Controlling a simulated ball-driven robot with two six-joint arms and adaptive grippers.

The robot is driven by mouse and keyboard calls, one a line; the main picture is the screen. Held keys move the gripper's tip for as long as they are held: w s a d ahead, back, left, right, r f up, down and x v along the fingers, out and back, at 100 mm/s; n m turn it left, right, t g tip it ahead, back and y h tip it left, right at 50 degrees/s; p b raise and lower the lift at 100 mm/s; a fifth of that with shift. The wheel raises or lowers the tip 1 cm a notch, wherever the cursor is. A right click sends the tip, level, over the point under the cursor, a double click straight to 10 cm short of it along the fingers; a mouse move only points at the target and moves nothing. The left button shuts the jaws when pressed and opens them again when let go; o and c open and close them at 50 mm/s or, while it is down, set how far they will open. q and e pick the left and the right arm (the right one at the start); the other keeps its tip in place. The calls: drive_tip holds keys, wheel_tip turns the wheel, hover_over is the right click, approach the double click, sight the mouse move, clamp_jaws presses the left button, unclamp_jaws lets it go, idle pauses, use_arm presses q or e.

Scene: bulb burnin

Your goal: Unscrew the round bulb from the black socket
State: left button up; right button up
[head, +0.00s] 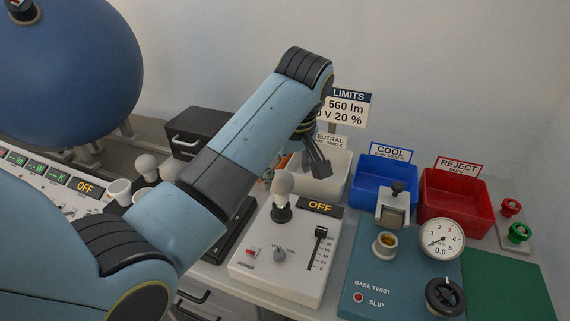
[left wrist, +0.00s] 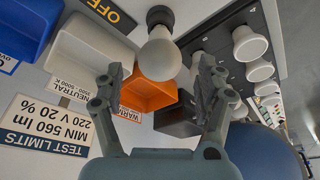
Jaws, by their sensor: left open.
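The round white bulb (head: 283,184) sits upright in the black socket (head: 281,212) on the white control box (head: 292,262). In the left wrist view the bulb (left wrist: 159,57) shows between and beyond the fingertips, with the black socket (left wrist: 159,16) behind it. My left gripper (head: 316,163) is open and empty. It shows just right of and behind the bulb in the head view, and its spread fingers show in the left wrist view (left wrist: 158,80). No contact with the bulb is visible. My right gripper is out of view.
Behind are the white neutral bin (head: 325,183), blue cool bin (head: 377,178) and red reject bin (head: 454,196). A teal base twist tester (head: 383,275) with a gauge stands right of the box. Other bulbs (head: 146,165) stand left, partly behind my arm. An orange bin (left wrist: 150,94) lies near the fingers.

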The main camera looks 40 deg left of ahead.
sight(281, 194)
use_arm(q)
drive_tip(key=x, duration=1)
drive_tip(key=c, duration=1.3)
drive_tip(key=shift+r+n+g, duration=0.1)
drive_tip(key=shift+n+g, duration=0.2)
drive_tip(key=shift+n, duration=0.6)
